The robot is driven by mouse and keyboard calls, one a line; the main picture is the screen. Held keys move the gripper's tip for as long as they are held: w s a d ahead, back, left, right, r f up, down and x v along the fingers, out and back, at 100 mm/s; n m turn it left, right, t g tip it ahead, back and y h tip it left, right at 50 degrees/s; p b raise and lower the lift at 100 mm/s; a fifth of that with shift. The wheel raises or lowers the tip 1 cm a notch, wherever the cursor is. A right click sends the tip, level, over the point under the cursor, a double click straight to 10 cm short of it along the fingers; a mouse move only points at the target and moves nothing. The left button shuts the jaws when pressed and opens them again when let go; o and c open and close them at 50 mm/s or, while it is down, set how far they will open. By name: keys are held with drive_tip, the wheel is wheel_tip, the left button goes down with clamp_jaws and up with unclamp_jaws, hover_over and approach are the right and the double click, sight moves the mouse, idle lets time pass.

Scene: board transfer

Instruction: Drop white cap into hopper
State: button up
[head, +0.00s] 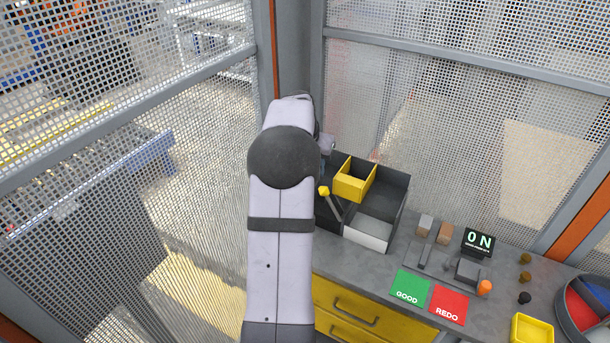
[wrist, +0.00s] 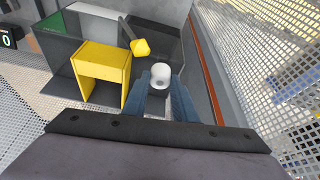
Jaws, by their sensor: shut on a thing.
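My gripper (wrist: 158,90) is shut on the white cap (wrist: 160,72), which shows between the blue fingertips in the wrist view. In the head view my arm hides the cap and most of the gripper. A yellow open-topped bin (head: 352,186), possibly the hopper, sits in a dark divided box (head: 394,190). In the wrist view the yellow bin (wrist: 104,58) is left of the cap, and the cap is apart from it. A dark compartment (wrist: 163,38) lies beyond the cap.
A yellow-tipped lever (head: 324,191) stands at the dark box, close to the cap in the wrist view (wrist: 140,47). A white compartment (head: 368,232) is at the box's front. Green GOOD (head: 409,286) and red REDO (head: 449,304) pads lie right. Mesh walls enclose the bench.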

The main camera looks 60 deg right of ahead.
drive_tip(key=s+d+r+m+g+p, duration=0.1)
drive_tip(key=s+d+r+m+p, duration=0.3)
drive_tip(key=s+d+r+p, duration=0.2)
drive_tip(key=s+d+p, duration=0.2)
drive_tip(key=s+d, duration=0.2)
drive_tip(key=shift+d+r+g, duration=0.3)
drive_tip(key=shift+r, duration=0.05)
drive_tip(key=shift+f, duration=0.1)
drive_tip(key=shift+f+b, duration=0.3)
drive_tip(key=shift+f, duration=2.6)
drive_tip(key=o, duration=1.1)
drive_tip(key=shift+w+r, duration=0.1)
drive_tip(key=shift+r, duration=0.05)
